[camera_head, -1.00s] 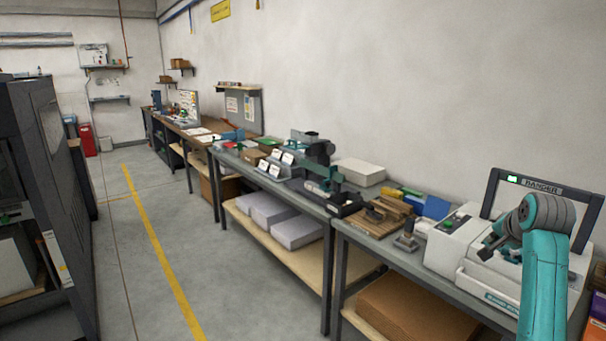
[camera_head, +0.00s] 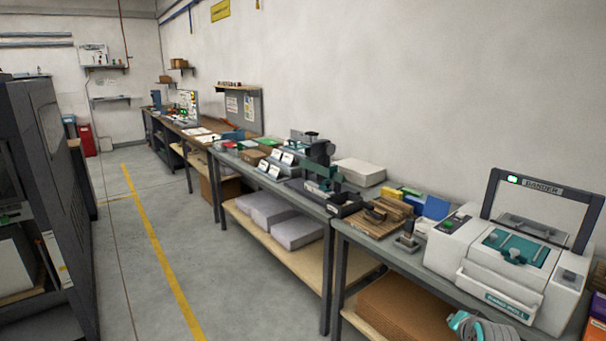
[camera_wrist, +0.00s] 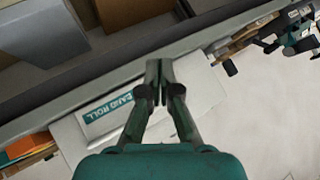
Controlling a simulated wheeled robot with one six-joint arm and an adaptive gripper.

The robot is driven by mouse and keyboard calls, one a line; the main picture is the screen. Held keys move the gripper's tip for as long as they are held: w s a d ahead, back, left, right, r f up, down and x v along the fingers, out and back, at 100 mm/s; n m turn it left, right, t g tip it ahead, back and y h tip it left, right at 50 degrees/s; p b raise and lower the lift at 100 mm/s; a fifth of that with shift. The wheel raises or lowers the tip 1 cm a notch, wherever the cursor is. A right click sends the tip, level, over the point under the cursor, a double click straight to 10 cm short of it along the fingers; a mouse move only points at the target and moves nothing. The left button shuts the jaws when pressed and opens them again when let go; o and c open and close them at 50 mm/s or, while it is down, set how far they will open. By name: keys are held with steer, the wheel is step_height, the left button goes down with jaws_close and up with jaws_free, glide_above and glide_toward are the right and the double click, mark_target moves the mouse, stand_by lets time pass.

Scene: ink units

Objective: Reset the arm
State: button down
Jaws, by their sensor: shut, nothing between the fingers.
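My gripper (camera_wrist: 158,75) shows in the wrist view with its two dark fingers together and nothing between them. Behind the fingers in that view is the white front of a machine (camera_wrist: 125,110) lettered "BAND ROLL". In the head view only a teal and grey part of my arm shows at the bottom edge, low in front of the bench; the fingers are out of that picture. The machine (camera_head: 500,285) stands on the right end of the bench, with a teal plate on top and a dark upright frame marked "DANGER".
The grey bench (camera_head: 345,228) runs back along the wall with wooden fixtures (camera_head: 385,217) and a dark clamp device (camera_head: 318,160) on it. A brown box (camera_head: 405,308) sits on its lower shelf. A dark cabinet (camera_head: 50,150) stands left. The floor aisle (camera_head: 125,240) between is clear.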

steer(key=s+a+f+n+t, duration=0.1)
steer(key=s+a+f+n, duration=0.1)
steer(key=s+a+f, duration=0.75)
steer(key=s+a+f+n+t, duration=0.1)
steer(key=s+a+f, duration=0.2)
steer(key=s, duration=0.6)
steer(key=s+a+f+n, duration=0.1)
steer(key=s+a+f, duration=0.15)
steer(key=s, duration=0.65)
steer(key=s+a+r+n+t+y, duration=0.1)
steer(key=s+r, duration=0.3)
steer(key=s, duration=0.5)
steer(key=s+a+r+n+t, duration=0.1)
steer(key=s+a+r+n, duration=0.1)
steer(key=s, duration=0.7)
steer(key=s+a+r+n+y, duration=0.1)
steer(key=s+a+r+n, duration=0.1)
steer(key=s+r, duration=0.4)
steer(key=s+a, duration=0.1)
steer(key=s, duration=0.3)
steer(key=shift+r+n+t+y, duration=0.3)
steer(key=shift+r+t, duration=0.1)
